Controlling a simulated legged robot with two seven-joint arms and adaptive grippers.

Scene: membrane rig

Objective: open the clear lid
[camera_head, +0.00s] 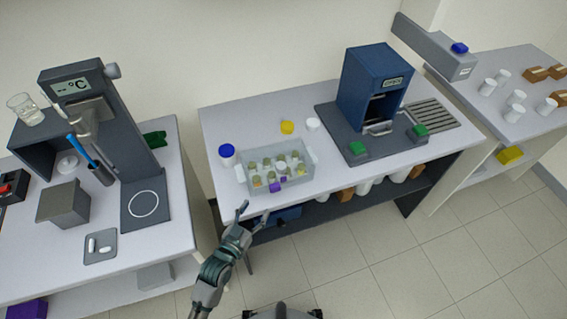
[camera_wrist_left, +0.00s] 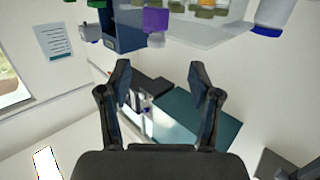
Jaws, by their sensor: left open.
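A clear box (camera_head: 298,186) with several greenish and white vials in it stands near the front edge of the middle table. I cannot make out its clear lid apart from the walls. A purple block (camera_head: 274,187) is at the box's front side; it also shows in the left wrist view (camera_wrist_left: 155,20), beside the clear box (camera_wrist_left: 206,38) at the top. My left gripper (camera_head: 254,213) is open and empty, in front of the table edge, short of the box and apart from it. It also shows in the left wrist view (camera_wrist_left: 161,78). My right gripper is not in view.
A blue-lidded white jar (camera_head: 227,154) stands left of the box. A yellow item (camera_head: 287,127) and a white round item (camera_head: 312,124) lie behind it. A blue machine (camera_head: 372,85) stands to the right. The left table (camera_head: 150,235) holds a temperature device (camera_head: 105,110).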

